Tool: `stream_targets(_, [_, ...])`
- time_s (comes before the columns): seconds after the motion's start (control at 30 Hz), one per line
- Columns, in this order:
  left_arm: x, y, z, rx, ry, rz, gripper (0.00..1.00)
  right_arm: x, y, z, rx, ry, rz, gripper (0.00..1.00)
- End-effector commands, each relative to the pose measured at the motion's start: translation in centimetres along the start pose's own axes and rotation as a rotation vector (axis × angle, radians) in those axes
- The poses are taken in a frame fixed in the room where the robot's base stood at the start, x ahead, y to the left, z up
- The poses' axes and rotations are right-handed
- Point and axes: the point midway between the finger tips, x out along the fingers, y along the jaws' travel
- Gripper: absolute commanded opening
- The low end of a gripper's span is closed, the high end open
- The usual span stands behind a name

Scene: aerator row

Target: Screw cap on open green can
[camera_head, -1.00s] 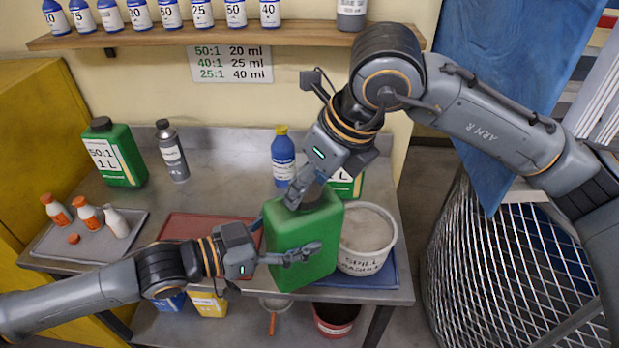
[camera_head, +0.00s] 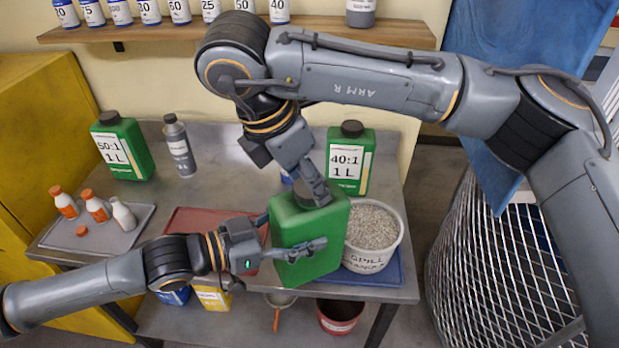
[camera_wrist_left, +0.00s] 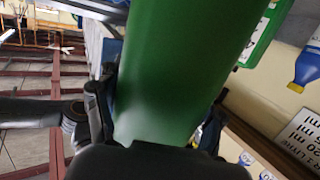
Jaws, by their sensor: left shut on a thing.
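The green can (camera_head: 306,262) is held tilted above the front of the bench. My left gripper (camera_head: 298,246) is shut on its body, one finger across the front; the other is mostly hidden. In the left wrist view the can (camera_wrist_left: 180,70) fills the middle between the fingers. A dark cap (camera_head: 311,194) shows at the can's top. My right gripper (camera_head: 318,192) points down from above at this cap, one finger in front of it. Its other finger is hidden, so I cannot tell whether it grips the cap or whether the cap is seated.
Two capped green cans, 40:1 (camera_head: 350,160) and 50:1 (camera_head: 122,147), stand behind. A grey bottle (camera_head: 179,147), red tray (camera_head: 190,222), white granule bucket (camera_head: 372,240) and small-bottle tray (camera_head: 115,238) share the bench. A wire mesh cage (camera_head: 490,270) stands right.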

Motion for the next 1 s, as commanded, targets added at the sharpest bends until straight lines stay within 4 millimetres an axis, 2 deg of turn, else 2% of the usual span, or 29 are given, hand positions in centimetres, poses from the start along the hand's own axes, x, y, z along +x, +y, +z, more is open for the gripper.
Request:
stream_targets(0.1, [0.07, 0.27, -0.39, 0.006, 0.009, 0.006, 0.00, -0.12, 0.55, 0.11, 0.293, 0.001, -0.119, 0.40])
stream_targets(0.2, [0.08, 0.30, -0.39, 0.006, 0.009, 0.007, 0.00, -0.04, 0.72, 0.20, 0.500, 0.005, -0.207, 0.40])
stream_targets(0.33, [0.08, 0.35, -0.40, 0.006, 0.010, 0.008, 0.00, 0.06, 0.82, 0.28, 0.662, 0.007, -0.276, 0.40])
stream_targets(0.67, [0.09, 0.45, -0.43, 0.007, 0.011, 0.010, 0.00, 0.08, 0.85, 0.33, 0.708, 0.007, -0.293, 0.40])
stream_targets(0.7, [0.09, 0.46, -0.43, 0.007, 0.011, 0.010, 0.00, 0.08, 0.86, 0.33, 0.708, 0.007, -0.293, 0.53])
stream_targets(0.8, [0.08, 0.44, -0.42, 0.006, 0.011, 0.010, 0.00, 0.08, 0.84, 0.35, 0.707, 0.007, -0.293, 0.73])
stream_targets(1.0, [0.06, 0.28, -0.41, 0.005, 0.010, 0.006, 0.00, 0.10, 0.78, 0.33, 0.705, 0.007, -0.295, 0.73])
